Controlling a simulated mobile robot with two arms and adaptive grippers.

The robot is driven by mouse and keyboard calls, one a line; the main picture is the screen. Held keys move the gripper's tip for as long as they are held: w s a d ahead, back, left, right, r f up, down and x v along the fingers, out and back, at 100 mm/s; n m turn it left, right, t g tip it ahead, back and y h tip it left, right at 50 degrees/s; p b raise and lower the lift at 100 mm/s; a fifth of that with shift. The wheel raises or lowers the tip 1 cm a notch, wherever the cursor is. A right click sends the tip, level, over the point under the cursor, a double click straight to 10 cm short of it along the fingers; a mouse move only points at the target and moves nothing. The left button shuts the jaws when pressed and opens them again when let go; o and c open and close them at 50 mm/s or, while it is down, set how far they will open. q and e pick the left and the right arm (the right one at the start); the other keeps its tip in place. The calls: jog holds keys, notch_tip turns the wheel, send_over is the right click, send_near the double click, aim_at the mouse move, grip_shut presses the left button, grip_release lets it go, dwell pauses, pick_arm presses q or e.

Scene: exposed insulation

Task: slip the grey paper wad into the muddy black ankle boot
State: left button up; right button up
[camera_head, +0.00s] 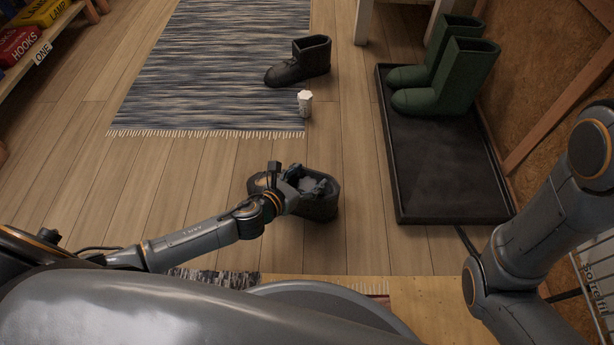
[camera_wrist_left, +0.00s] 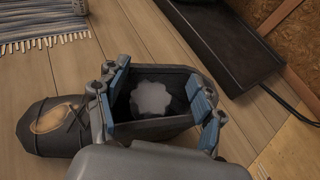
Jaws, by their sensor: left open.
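The muddy black ankle boot (camera_head: 322,209) stands upright on the wood floor below my left gripper (camera_head: 306,184). In the left wrist view the boot (camera_wrist_left: 58,138) shows a tan mud patch on its toe, and its opening faces the camera. The grey paper wad (camera_wrist_left: 151,98) lies inside the opening, surrounded by the boot's dark walls. My left gripper (camera_wrist_left: 158,108) is open, its blue-padded fingers apart on either side of the opening. I cannot tell whether the fingers touch the boot or the wad. My right gripper is out of view.
Green tall boots (camera_head: 456,75) stand on a black tray (camera_head: 445,175) at right. Floor left of the boot is clear.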

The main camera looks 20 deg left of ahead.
pick_arm(q)
jog(key=shift+s, duration=0.15)
jog(key=v, duration=1.1)
jog(key=shift+s+a+r, duration=0.15)
jog(key=shift+s+a, duration=0.05)
jog(key=shift+s, duration=0.15)
jog(key=shift+r, duration=0.1)
